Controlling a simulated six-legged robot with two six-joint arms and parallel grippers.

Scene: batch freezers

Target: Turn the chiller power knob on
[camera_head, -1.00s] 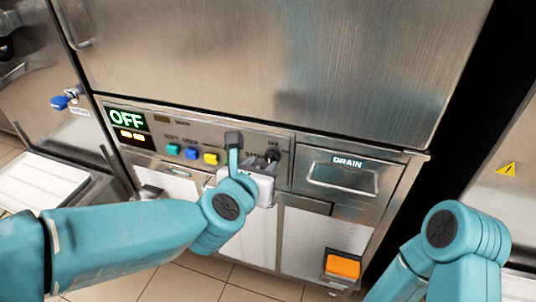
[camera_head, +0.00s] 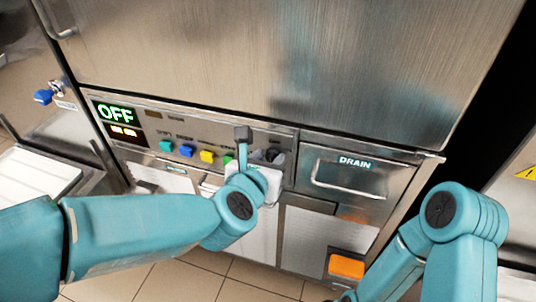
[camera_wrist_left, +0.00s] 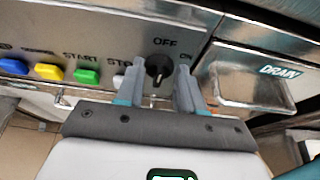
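The black power knob (camera_wrist_left: 158,68) sits on the metal control panel, with OFF printed above it and ON to its right. In the head view the knob (camera_head: 272,155) is small and partly covered by my left gripper (camera_head: 260,158). In the left wrist view my left gripper (camera_wrist_left: 160,85) is open, with one finger on each side of the knob. I cannot tell whether the fingers touch it. The display (camera_head: 115,113) at the panel's left end reads OFF in green. My right gripper is out of view; only its arm shows at the right.
Green (camera_head: 166,146), blue (camera_head: 187,151) and yellow (camera_head: 207,156) buttons line the panel left of the knob. A DRAIN drawer (camera_head: 350,180) with a handle is to its right. An orange pedal (camera_head: 346,266) is low down. A white tray (camera_head: 35,172) stands at left.

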